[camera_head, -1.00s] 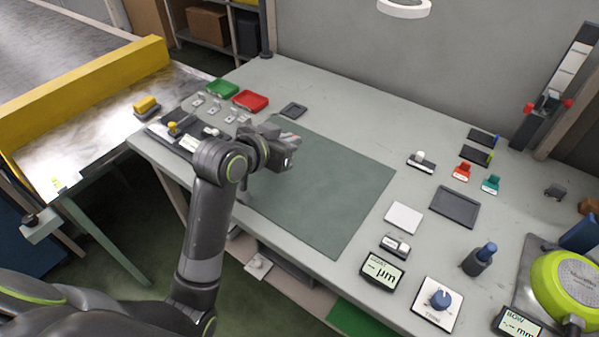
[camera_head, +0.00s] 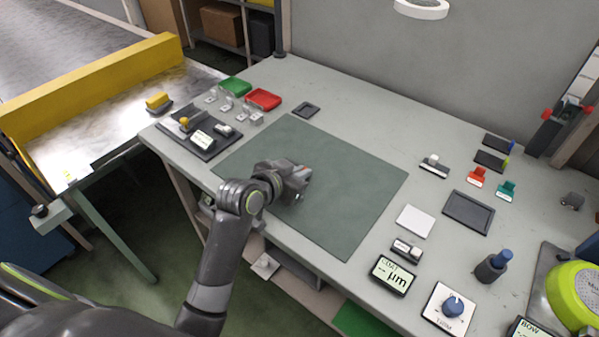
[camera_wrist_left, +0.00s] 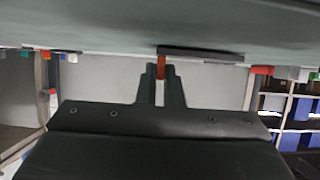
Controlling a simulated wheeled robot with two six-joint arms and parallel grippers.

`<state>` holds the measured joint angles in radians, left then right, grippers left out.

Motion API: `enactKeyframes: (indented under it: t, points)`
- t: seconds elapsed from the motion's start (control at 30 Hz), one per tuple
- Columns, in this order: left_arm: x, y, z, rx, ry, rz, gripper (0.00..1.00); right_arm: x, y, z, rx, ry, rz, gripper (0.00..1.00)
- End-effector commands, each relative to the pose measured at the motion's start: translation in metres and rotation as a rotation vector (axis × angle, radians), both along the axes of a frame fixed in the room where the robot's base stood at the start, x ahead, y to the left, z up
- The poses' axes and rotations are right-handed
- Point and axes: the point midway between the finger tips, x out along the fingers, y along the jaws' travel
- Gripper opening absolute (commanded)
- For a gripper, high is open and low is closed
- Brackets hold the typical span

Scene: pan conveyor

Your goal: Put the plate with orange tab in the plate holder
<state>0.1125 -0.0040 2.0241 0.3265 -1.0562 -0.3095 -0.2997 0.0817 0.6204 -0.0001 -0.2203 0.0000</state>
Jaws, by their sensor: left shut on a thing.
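My left gripper (camera_head: 298,190) is low over the green mat (camera_head: 350,200), left of its middle. In the left wrist view its fingers (camera_wrist_left: 161,88) are shut on a red-orange tab (camera_wrist_left: 161,66). The tab joins a thin dark plate (camera_wrist_left: 205,53), seen edge-on close to the green surface; I cannot tell whether they touch. The head view hides most of this plate behind the gripper. A shallow black rimmed tray (camera_head: 468,212) lies right of the mat and a small dark frame (camera_head: 306,110) behind it; I cannot tell which is the plate holder. My right gripper is not in view.
Two dark plates with blue (camera_head: 498,143) and yellow-green (camera_head: 491,160) tabs lie at the back right. Red (camera_head: 264,99) and green (camera_head: 236,86) trays stand back left. The mat's right half is clear.

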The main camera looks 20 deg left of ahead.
Motion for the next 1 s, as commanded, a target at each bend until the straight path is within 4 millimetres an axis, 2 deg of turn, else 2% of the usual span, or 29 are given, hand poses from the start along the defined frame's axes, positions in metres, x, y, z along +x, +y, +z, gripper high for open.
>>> enactKeyframes:
  t: [0.07, 0.1, 0.27, 0.67, 0.77, 1.0]
  points:
    - [0.000, 0.000, -0.002, 0.000, 0.000, 0.000, 0.00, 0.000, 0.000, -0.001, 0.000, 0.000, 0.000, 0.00]
    - [0.000, 0.000, -0.003, 0.000, 0.000, 0.000, 0.08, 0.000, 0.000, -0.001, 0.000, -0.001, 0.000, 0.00]
    - [0.000, 0.000, -0.002, 0.000, 0.000, 0.000, 0.29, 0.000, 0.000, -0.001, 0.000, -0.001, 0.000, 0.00]
    - [-0.004, 0.002, 0.003, 0.001, 0.000, 0.000, 0.29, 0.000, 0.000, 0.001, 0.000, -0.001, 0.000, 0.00]
    - [-0.014, 0.006, 0.008, 0.001, -0.001, 0.000, 0.29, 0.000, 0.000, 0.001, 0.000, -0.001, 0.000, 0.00]
    - [-0.052, 0.019, 0.028, 0.003, -0.001, 0.000, 0.29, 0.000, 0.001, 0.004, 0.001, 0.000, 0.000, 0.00]
